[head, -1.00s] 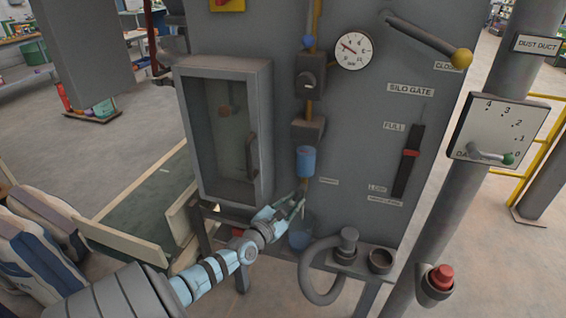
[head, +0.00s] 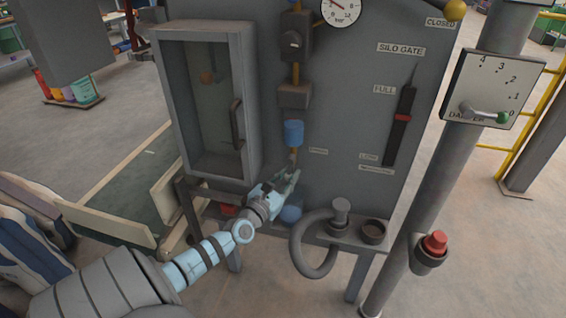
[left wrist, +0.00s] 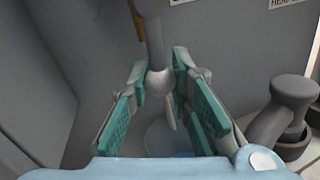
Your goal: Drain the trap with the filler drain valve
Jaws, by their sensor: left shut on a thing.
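The blue trap bowl (head: 293,133) hangs on the brass pipe line on the grey filler panel. Below it, my left gripper (head: 290,178) is at the drain valve. In the left wrist view a grey drain valve lever (left wrist: 154,40) with a rounded pale end comes down between the green finger pads. My left gripper (left wrist: 163,97) is shut on this lever near that end. The fingers hide most of the valve in the head view. A translucent cup with something blue in it (head: 291,213) stands just below the gripper. My right gripper is not in view.
A grey cabinet with a glass door (head: 205,100) stands left of the valve. A red button (head: 435,242) is on the post farther right.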

